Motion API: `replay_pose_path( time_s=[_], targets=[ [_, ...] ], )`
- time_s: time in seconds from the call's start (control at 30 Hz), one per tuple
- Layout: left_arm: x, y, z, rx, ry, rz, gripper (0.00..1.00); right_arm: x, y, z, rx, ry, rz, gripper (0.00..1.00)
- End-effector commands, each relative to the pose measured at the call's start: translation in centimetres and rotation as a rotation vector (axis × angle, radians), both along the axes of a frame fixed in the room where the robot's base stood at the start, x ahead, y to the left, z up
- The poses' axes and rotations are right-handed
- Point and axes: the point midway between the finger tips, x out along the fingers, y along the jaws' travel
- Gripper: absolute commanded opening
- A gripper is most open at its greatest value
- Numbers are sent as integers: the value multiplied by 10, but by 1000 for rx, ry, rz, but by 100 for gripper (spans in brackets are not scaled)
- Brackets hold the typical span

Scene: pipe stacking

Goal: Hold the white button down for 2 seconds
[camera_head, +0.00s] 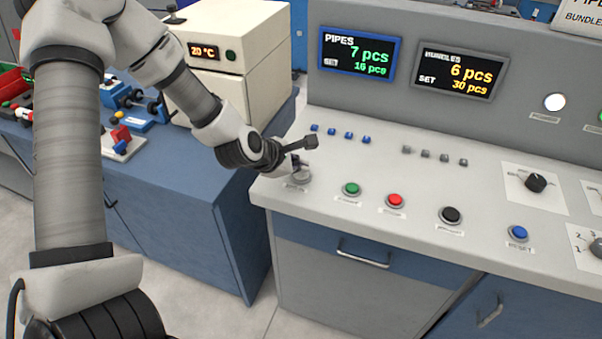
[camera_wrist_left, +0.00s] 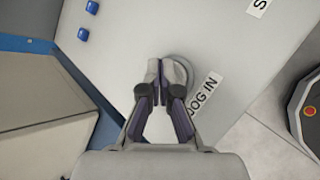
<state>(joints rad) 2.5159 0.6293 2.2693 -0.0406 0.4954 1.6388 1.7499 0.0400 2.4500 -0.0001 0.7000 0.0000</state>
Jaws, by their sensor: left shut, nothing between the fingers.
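The white button (camera_head: 298,178) sits in a pale ring at the left front corner of the console top. My left gripper (camera_head: 298,164) is shut and empty, pointing down with its fingertips at this button. In the left wrist view the closed fingertips (camera_wrist_left: 160,70) cover much of the button, and part of its round rim (camera_wrist_left: 187,66) shows to their right, beside a label ending in "OG IN". Whether the tips touch or press the button cannot be told. My right gripper is not in view.
Along the console front are a green button (camera_head: 351,189), a red button (camera_head: 395,201), a black button (camera_head: 451,215) and a blue button (camera_head: 518,233). Small blue switches (camera_head: 347,135) stand behind. A cream oven-like box (camera_head: 235,60) stands on the blue cabinet at left.

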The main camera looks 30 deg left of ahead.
Motion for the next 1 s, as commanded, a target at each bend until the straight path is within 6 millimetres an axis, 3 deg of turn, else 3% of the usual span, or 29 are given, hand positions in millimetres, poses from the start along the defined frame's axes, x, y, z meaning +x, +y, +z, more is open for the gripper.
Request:
replay_pose_path(
  time_s=[1.0],
  targets=[
    [0, 0, -6, 0, 1, -1, 0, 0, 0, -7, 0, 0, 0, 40]
  ],
)
